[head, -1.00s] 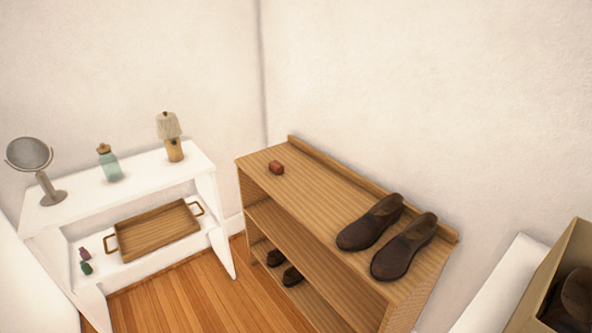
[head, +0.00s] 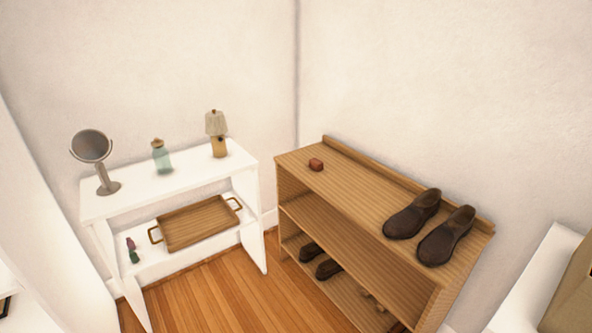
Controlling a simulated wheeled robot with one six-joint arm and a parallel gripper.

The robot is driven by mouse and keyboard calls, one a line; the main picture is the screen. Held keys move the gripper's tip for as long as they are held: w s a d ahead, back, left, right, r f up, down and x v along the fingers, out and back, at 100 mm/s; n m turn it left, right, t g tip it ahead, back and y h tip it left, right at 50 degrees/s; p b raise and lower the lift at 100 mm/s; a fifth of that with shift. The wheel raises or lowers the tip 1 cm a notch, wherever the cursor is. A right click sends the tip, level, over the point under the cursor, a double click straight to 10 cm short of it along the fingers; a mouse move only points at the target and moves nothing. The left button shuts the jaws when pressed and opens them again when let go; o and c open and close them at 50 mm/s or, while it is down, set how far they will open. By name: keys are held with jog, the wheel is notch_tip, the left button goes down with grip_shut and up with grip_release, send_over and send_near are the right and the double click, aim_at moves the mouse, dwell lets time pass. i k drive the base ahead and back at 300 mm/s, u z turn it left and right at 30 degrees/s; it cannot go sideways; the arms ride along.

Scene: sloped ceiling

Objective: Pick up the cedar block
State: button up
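The cedar block (head: 316,164) is a small reddish-brown block. It lies on the top board of the wooden shoe rack (head: 362,194), near the rack's far left end in the head view. Nothing touches it. My gripper is not in view.
A pair of brown shoes (head: 428,227) stands on the right part of the rack's top; more shoes (head: 320,262) sit on a lower shelf. A white shelf (head: 196,182) on the left holds a mirror (head: 91,147), a bottle (head: 161,156), a lamp (head: 217,134) and a tray (head: 197,223). Wooden floor (head: 205,302) shows in front.

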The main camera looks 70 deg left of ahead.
aim_at(316, 164)
jog(key=k, duration=0.2)
jog(key=u, duration=2.1)
jog(key=i, duration=0.5)
jog(key=u, duration=0.5)
jog(key=i, duration=0.75)
jog(key=u, duration=0.45)
jog(key=i, duration=1.55)
jog(key=z, duration=1.15)
jog(key=i, duration=0.35)
jog(key=z, duration=0.25)
